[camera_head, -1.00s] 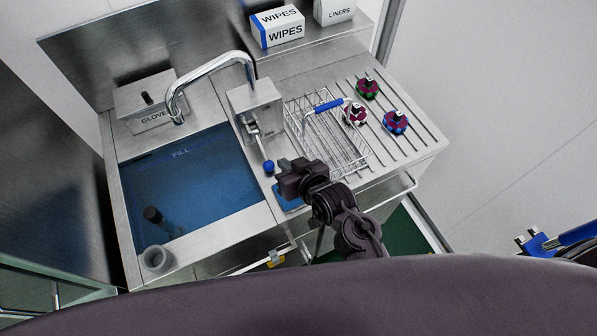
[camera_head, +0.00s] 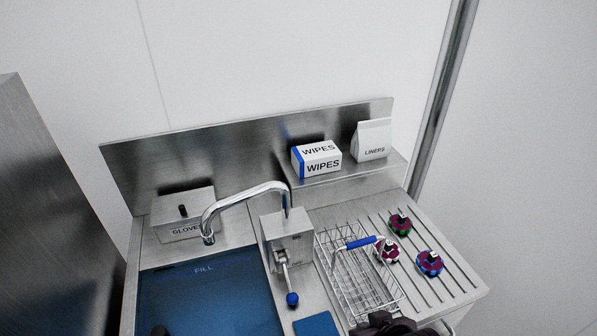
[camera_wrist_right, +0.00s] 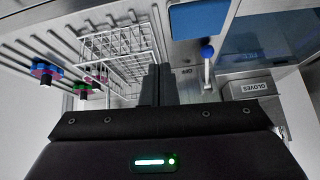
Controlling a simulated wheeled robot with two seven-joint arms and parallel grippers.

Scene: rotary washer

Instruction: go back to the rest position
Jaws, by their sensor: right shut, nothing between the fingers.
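My right gripper (camera_wrist_right: 157,85) is shut and empty in the right wrist view, its dark fingers pressed together in front of the counter. In the head view only a dark part of my right arm shows at the bottom edge, by the front of the wire basket (camera_head: 358,275). The basket has a blue handle and stands on the ribbed drainboard (camera_head: 440,285).
A blue-filled sink (camera_head: 210,300) lies left, under a curved faucet (camera_head: 245,195). A lever with a blue knob (camera_head: 292,298) stands beside it. Knobbed rotors (camera_head: 430,263) sit right of the basket. Gloves (camera_head: 182,216), wipes (camera_head: 317,160) and liners (camera_head: 372,140) boxes stand behind.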

